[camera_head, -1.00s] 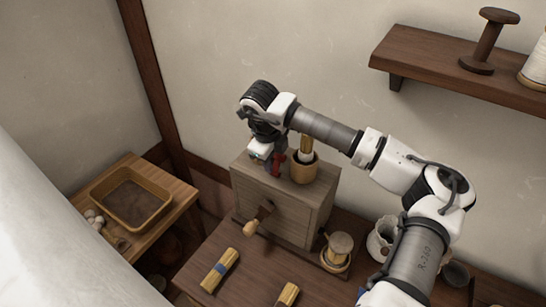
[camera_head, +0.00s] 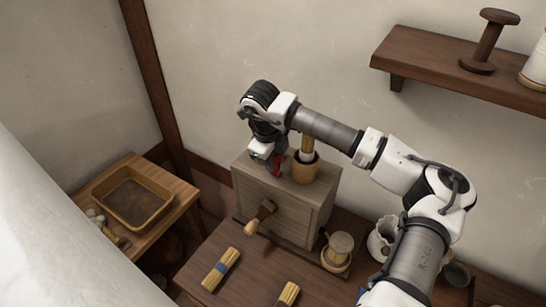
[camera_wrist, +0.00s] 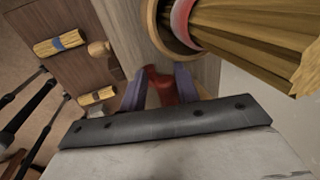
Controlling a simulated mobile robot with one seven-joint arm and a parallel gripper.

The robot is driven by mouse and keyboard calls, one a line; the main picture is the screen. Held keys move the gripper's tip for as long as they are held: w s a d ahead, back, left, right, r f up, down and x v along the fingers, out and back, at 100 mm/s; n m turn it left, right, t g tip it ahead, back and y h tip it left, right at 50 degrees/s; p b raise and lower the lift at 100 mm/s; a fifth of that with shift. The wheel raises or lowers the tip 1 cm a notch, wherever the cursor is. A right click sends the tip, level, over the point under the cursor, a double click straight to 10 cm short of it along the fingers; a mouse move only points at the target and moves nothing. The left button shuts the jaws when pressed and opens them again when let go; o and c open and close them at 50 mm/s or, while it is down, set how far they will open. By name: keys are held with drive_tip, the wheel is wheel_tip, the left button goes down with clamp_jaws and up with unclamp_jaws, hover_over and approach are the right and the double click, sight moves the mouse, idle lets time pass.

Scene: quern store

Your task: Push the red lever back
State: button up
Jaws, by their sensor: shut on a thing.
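My gripper (camera_head: 270,160) is at the lever, above the box top. In the wrist view the red lever (camera_wrist: 163,88) sits between the two blue-grey fingers of my gripper (camera_wrist: 160,88), which are shut on it. The lever's lower end is partly hidden by the fingers and the gripper body.
A wooden cup (camera_head: 304,168) holding a bundle of sticks stands on the box, close right of my gripper. A wooden-handled crank (camera_head: 262,216) sticks out of the box front. Bundles (camera_head: 221,270) lie on the table. A shelf (camera_head: 440,70) is at upper right.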

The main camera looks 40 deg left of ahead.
drive_tip(key=shift+w+d, duration=0.1)
drive_tip(key=shift+w, duration=0.2)
idle(0.4)
drive_tip(key=o, duration=1.1)
drive_tip(key=shift+w+f, duration=0.1)
drive_tip(key=shift+f, duration=0.15)
drive_tip(key=shift+r, duration=0.1)
drive_tip(key=shift+s+r+b, duration=0.25)
drive_tip(key=shift+r+b, duration=0.05)
drive_tip(key=shift+r, duration=0.25)
drive_tip(key=b+v, duration=0.3)
drive_tip(key=v, duration=0.9)
drive_tip(key=shift+r+b, duration=0.3)
drive_tip(key=shift+r, duration=0.05)
